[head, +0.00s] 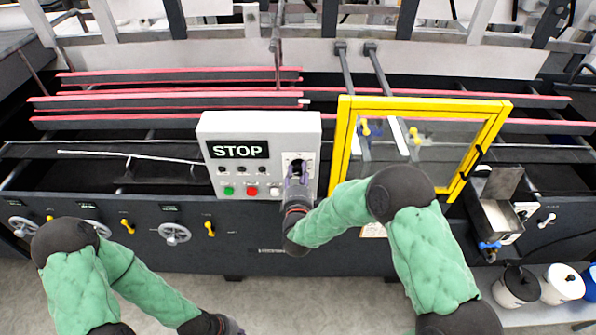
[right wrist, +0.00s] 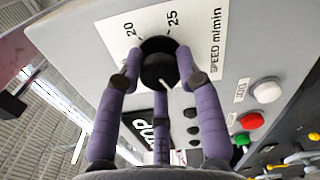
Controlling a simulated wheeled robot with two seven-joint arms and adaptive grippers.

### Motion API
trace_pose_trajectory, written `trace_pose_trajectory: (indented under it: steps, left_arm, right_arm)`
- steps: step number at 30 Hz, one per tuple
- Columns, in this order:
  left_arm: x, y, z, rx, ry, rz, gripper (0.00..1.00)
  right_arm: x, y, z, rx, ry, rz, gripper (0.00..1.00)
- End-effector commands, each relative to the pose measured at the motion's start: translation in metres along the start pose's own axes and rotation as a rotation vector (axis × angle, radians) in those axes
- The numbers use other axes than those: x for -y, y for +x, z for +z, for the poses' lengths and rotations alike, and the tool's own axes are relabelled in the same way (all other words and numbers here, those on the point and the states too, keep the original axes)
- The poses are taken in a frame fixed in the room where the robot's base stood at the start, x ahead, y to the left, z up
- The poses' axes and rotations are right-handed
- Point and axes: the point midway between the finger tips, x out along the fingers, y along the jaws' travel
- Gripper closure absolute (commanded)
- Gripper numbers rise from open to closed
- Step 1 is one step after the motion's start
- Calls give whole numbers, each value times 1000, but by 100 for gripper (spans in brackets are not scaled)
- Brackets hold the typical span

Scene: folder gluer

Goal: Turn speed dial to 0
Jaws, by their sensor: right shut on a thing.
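The speed dial (right wrist: 157,70) is a black round knob on a white plate marked "SPEED m/min", with 20 and 25 legible by it in the right wrist view. A short white mark shows on the knob's lower right; I cannot tell which number it points to. My right gripper (right wrist: 157,75) has its purple fingers closed around the knob. In the head view my right gripper (head: 297,177) is at the right side of the white control box (head: 262,128), partly covering the dial plate. Only the edge of my left gripper (head: 234,328) shows at the bottom, low and away from the box.
The box has a STOP label (head: 239,150) and green (head: 229,190), red (head: 252,191) and white buttons below it, left of my right gripper. A yellow-framed clear guard (head: 343,125) stands close on the right. Handwheels (head: 174,233) and yellow levers line the machine front.

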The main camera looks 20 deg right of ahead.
Motion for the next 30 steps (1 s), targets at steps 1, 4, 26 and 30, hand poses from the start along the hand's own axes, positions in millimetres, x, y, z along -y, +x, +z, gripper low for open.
trace_pose_trajectory:
  steps: [1, 4, 26, 30]
  left_arm:
    - [-1, -2, 0, 0, 0, 0, 100]
    - [-1, -4, 0, 0, 0, 0, 100]
    - [-2, -7, 0, 0, 0, 0, 100]
    - [-2, -7, 0, 0, 0, 0, 100]
  right_arm:
    - [5, -2, 0, -1, -35, -14, 97]
    - [5, -2, 0, -1, -92, -13, 97]
    - [4, -1, 1, 1, -214, -9, 97]
    - [3, -1, 1, 2, -214, -9, 53]
